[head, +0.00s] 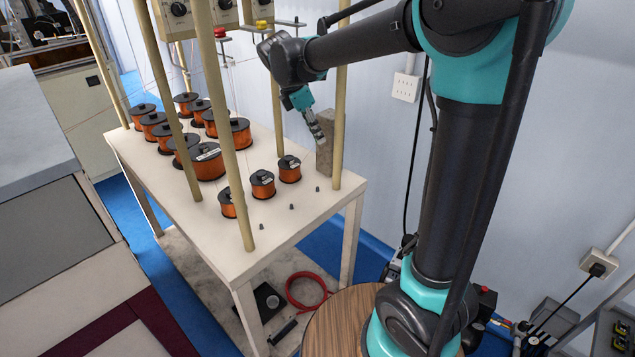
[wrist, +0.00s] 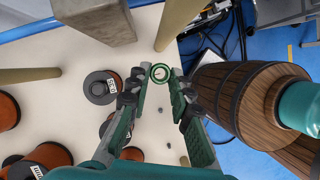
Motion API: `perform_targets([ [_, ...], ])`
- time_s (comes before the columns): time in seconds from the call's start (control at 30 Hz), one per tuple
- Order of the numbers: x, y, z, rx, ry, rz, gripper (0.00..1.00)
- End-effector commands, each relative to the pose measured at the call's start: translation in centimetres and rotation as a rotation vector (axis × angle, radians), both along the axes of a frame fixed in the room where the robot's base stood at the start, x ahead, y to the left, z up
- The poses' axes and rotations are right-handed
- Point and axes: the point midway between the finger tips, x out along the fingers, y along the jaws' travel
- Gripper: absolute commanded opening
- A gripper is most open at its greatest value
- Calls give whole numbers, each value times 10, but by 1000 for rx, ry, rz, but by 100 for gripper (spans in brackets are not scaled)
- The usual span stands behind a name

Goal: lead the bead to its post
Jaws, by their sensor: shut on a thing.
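In the wrist view a small green ring (wrist: 160,73), which I take as the bead, sits between the fingertips of my gripper (wrist: 160,78). The fingers are shut on it, one at each side, and its hole faces the camera. Small dark posts stand on the white table; one post (wrist: 160,110) shows between the fingers. In the head view the posts (head: 291,206) stand in a row near the table's front right edge. My gripper (head: 318,136) hangs above the table there, beside a grey block. The ring cannot be made out in the head view.
The grey block (head: 325,143) stands upright near the table's back right. Copper coils (head: 263,184) stand left of the posts, several more (head: 207,162) further back. Tan poles (head: 235,140) rise from the table (head: 205,228). A wooden barrel (wrist: 215,93) is right of my gripper in the wrist view.

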Motion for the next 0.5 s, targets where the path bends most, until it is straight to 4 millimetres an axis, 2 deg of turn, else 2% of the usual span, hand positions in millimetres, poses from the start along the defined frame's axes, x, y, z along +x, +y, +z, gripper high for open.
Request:
perform_targets([
  [0.17, -6, 5, 10, 0, 0, 76, 10],
  [0.5, -6, 5, 10, 0, 0, 82, 10],
])
